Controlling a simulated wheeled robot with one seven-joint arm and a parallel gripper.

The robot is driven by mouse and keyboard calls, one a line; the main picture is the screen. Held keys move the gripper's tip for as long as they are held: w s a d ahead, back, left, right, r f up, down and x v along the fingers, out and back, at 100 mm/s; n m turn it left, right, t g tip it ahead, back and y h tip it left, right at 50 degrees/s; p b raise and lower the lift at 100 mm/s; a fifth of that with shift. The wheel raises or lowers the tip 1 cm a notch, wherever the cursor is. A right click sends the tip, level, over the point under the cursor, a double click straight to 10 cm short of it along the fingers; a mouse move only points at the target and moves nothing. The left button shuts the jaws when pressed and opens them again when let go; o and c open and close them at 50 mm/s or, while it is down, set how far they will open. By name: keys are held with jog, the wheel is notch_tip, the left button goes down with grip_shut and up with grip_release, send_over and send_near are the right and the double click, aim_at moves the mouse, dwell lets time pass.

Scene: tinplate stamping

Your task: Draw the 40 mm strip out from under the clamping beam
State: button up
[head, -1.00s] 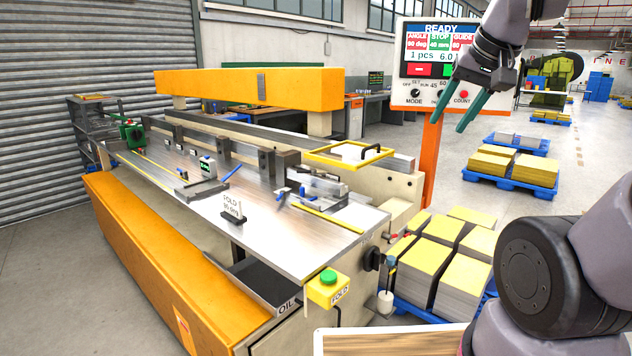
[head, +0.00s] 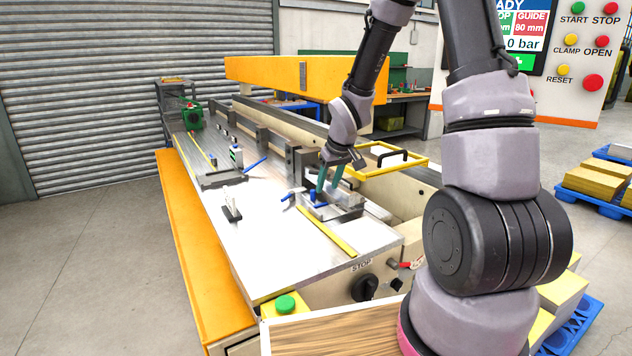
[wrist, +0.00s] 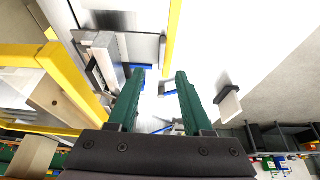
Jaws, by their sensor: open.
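My gripper (head: 328,182) has two green fingers, open and empty. In the head view it points down over the right part of the machine table, at a small grey fixture (head: 345,210) with blue handles. Its fingers also show in the wrist view (wrist: 161,76), spread apart over the bright table, with blue handles between and beyond them. The clamping beam seems to be the grey bar with blocks (head: 262,143) along the back of the table. I cannot make out the 40 mm strip for certain; glare and my fingers obscure that area.
A yellow frame with a black handle (head: 392,156) stands right beside my gripper. An orange beam (head: 290,78) is raised behind. A small black stand with a white card (head: 231,208) is on the table.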

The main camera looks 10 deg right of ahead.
aim_at(318, 211)
jog(key=x, duration=1.1)
jog(key=shift+w+a+f, duration=0.1)
jog(key=shift+a+f, duration=0.15)
jog(key=shift+f, duration=0.05)
grip_shut()
jog(key=shift+d, duration=0.2)
dwell(0.4)
dwell(0.5)
